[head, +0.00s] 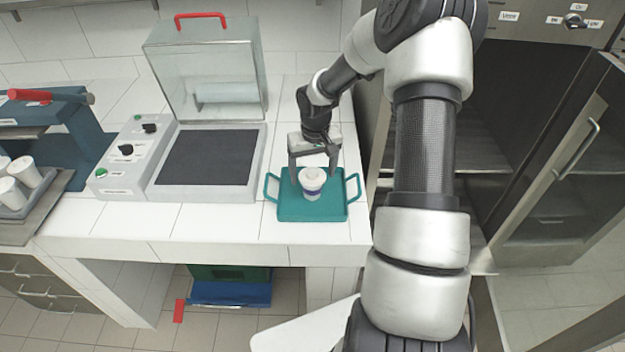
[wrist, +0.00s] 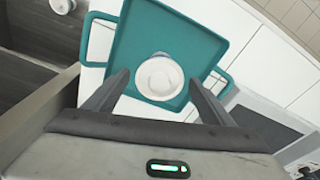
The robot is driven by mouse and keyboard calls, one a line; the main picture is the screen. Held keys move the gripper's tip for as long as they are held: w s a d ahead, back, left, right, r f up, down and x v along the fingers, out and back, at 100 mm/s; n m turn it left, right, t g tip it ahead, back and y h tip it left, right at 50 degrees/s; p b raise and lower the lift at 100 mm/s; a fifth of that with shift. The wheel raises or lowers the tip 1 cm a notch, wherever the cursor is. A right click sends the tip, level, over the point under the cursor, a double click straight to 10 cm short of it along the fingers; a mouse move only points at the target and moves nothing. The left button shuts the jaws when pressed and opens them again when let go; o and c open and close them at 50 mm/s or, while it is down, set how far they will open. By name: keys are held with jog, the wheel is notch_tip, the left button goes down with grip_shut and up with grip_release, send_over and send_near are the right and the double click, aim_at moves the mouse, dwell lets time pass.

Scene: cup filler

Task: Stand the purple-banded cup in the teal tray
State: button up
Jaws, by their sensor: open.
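The teal tray (head: 290,211) lies on the white counter, with a handle on its left and right sides. The cup (head: 312,181), white with a purple band, stands upright in the tray. In the wrist view the cup (wrist: 160,77) shows from above, with the bare floor of the teal tray (wrist: 142,32) around it. My gripper (head: 313,176) is open above the tray, a finger on each side of the cup. In the wrist view the fingers of my gripper (wrist: 158,82) are spread, with gaps between them and the cup.
Left of the tray is a machine with a dark plate (head: 208,157) and a raised clear lid (head: 203,70). The counter's front edge is close to the tray. An open metal cabinet (head: 560,150) stands at the right.

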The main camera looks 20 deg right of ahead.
jog(key=r, duration=0.5)
jog(key=s+r, duration=0.1)
jog(key=r, duration=0.1)
jog(key=shift+r, duration=0.25)
